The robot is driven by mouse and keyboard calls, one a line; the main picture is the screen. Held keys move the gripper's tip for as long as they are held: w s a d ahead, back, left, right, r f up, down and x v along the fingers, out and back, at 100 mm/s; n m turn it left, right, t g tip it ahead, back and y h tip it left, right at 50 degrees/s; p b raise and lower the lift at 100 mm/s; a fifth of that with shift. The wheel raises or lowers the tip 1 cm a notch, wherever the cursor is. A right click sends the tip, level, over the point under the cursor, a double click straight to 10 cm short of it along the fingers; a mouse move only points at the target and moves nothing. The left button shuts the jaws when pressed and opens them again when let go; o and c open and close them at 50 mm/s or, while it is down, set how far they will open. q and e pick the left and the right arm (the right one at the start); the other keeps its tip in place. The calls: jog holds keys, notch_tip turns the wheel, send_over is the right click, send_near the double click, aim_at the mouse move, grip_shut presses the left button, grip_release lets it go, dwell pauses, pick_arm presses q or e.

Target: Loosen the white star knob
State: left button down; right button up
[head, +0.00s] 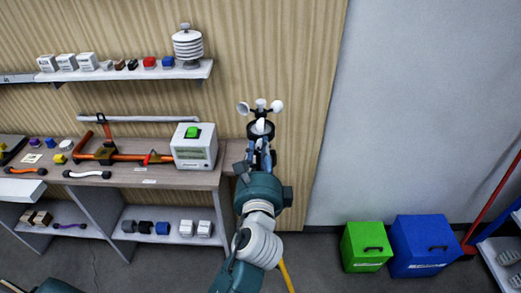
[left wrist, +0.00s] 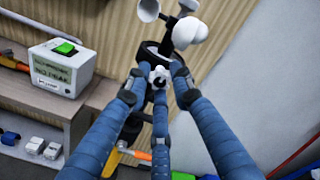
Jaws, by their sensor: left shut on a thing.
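The white star knob (left wrist: 160,74) shows in the left wrist view, just below the dark collar of an anemometer (left wrist: 165,50) with white cups. My left gripper (left wrist: 157,84) has its blue fingers closed in around the knob and is shut on it. In the head view my left gripper (head: 261,150) reaches up to the underside of the anemometer (head: 260,127). The knob is hidden there behind the fingers. My right gripper is not in view.
A workbench (head: 125,178) on the left holds a white box with a green button (head: 194,150) and tools. A shelf (head: 140,74) above carries small blocks and a white louvred shield (head: 188,44). Green (head: 366,246) and blue (head: 425,246) bins stand on the floor at right.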

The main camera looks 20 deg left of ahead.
pick_arm(q)
jog(key=shift+a+r, duration=0.1)
jog(key=shift+r, duration=0.15)
jog(key=c, duration=1.8)
grip_release()
jog(key=shift+o, duration=0.2)
jog(key=shift+f, duration=0.1)
jog(key=v, duration=1.2)
jog(key=shift+o, duration=0.5)
jog(key=shift+a, duration=0.1)
